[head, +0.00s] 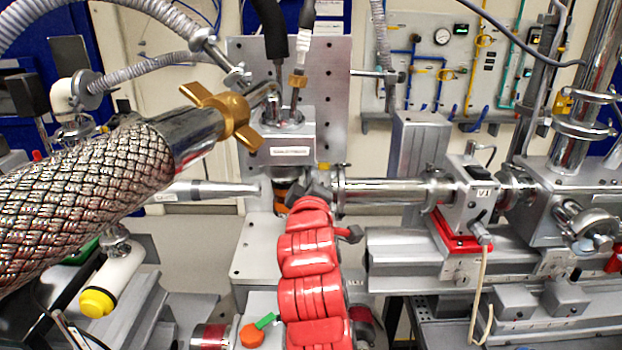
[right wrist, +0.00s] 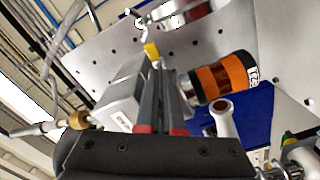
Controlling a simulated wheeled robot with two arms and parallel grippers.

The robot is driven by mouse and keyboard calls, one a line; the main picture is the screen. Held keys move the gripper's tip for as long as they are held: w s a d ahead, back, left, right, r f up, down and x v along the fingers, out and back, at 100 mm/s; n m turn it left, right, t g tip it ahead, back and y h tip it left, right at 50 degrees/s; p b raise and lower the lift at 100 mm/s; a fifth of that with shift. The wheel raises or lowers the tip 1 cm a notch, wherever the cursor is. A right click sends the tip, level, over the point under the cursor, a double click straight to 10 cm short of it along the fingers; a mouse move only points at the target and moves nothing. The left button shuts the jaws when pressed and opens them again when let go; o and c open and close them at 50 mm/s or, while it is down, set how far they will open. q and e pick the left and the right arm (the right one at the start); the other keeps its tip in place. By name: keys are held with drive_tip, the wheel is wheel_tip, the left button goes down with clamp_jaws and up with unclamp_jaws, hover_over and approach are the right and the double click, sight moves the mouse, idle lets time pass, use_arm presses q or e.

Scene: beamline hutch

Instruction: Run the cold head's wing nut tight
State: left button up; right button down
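The cold head (head: 288,150) is a grey labelled block in front of a drilled upright plate. Its black-and-orange cylinder shows in the right wrist view (right wrist: 225,78). A large brass wing nut (head: 228,115) stands at the collar of the braided hose in the foreground. A small yellow piece (right wrist: 152,52) lies just beyond my right fingertips; I cannot tell if it is a wing nut. My right gripper (head: 318,188) is beside the clamp right of the cold head. In the wrist view its dark fingers (right wrist: 163,75) are together at the tips. Whether they pinch the yellow piece is unclear. My left gripper is not in view.
The braided hose (head: 80,195) fills the left foreground. A steel pipe (head: 390,191) runs right from the cold head to a valve block (head: 468,195) on a rail. A yellow-capped white cylinder (head: 112,282) hangs at lower left. Little free room shows around the clamp.

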drive_tip(key=shift+f, duration=0.1)
drive_tip(key=c, duration=1.3)
unclamp_jaws()
drive_tip(key=s+b, duration=1.3)
drive_tip(key=s, duration=0.4)
drive_tip(key=shift+s, duration=0.2)
drive_tip(key=shift+a, duration=0.1)
